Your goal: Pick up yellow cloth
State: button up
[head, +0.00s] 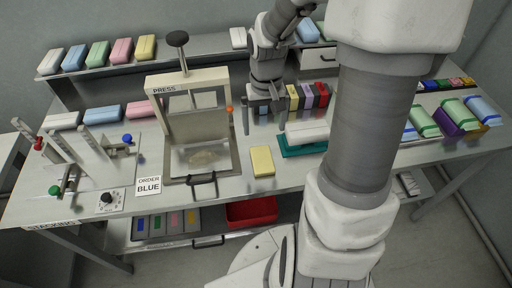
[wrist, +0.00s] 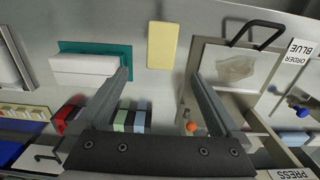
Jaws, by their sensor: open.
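A yellow folded cloth (head: 262,161) lies flat on the steel bench, between the press and the teal tray. In the wrist view this yellow cloth (wrist: 162,45) lies past my fingertips, roughly in line with the gap between them. My gripper (head: 264,118) is open and empty above the bench, behind the cloth and apart from it. Both fingers of my gripper (wrist: 160,76) show in the wrist view with nothing between their tips. Another yellow folded piece (head: 146,47) lies on the back shelf at the right end of a row.
The press (head: 188,118) stands left of the cloth, with a black handle (head: 202,180) in front. A teal tray (head: 304,149) bearing a white block is to the right. Coloured boxes (head: 307,96) stand behind. A red bin (head: 250,213) is below the bench. Bare bench surrounds the cloth.

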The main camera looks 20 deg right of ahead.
jog(key=b, duration=0.1)
send_over(262, 158)
notch_tip(262, 158, down, 8)
jog(key=shift+d+f, duration=0.1)
jog(key=shift+d, duration=0.05)
notch_tip(262, 158, down, 5)
jog(key=shift+b, duration=0.85)
jog(key=c, duration=1.2)
